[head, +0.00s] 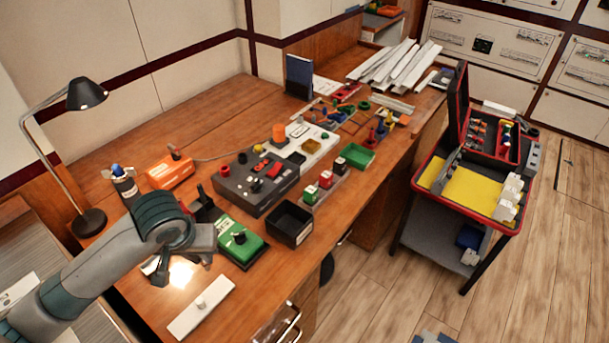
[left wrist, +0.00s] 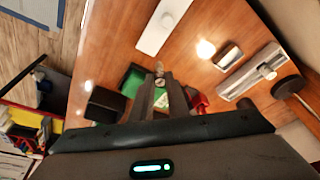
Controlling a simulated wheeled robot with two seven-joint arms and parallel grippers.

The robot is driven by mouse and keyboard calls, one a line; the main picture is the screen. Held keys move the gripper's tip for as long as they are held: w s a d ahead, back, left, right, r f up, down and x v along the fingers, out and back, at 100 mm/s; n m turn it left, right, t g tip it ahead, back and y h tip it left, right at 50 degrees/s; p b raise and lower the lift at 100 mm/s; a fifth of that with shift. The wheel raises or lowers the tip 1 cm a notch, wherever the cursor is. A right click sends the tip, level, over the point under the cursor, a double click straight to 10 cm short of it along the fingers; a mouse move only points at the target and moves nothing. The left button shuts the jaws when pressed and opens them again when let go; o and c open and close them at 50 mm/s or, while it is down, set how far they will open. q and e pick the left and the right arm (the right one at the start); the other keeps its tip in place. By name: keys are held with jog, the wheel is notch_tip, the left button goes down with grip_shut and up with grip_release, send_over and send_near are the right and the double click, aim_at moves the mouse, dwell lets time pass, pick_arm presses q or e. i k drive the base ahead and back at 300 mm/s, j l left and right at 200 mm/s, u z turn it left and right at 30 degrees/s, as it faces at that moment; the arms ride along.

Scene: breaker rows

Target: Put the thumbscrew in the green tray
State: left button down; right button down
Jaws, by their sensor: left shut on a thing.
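My left gripper (head: 163,268) is over the near left part of the wooden desk. In the left wrist view its two fingers (left wrist: 160,88) are closed on a small greyish piece (left wrist: 159,71), which looks like the thumbscrew. The piece sits at the fingertips; its exact shape is too small to tell, and the hand hides it in the head view. The green tray (head: 355,157) is a small open tray on the right side of the desk, well away from the gripper. My right gripper is not in view.
A green block with a black knob (head: 240,243), a black open bin (head: 290,223) and a dark grey control box (head: 257,184) stand between the gripper and the tray. A white plate with a knob (head: 201,306) lies near the front edge. A lamp (head: 88,95) stands left.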

aim_at(350, 155)
jog(key=i+l, duration=0.15)
jog(key=l, duration=0.25)
jog(key=i+l+u, duration=0.15)
jog(key=l, duration=0.2)
jog(key=i+l, duration=0.2)
jog(key=l, duration=0.2)
jog(key=i+l+u, duration=0.1)
jog(key=l, duration=0.3)
jog(key=i+l, duration=0.15)
jog(key=l, duration=0.3)
jog(key=i+l+u, duration=0.15)
jog(key=l, duration=0.25)
jog(key=i+l, duration=0.1)
jog(key=l, duration=0.35)
jog(key=i+l+u, duration=0.1)
jog(key=l, duration=0.3)
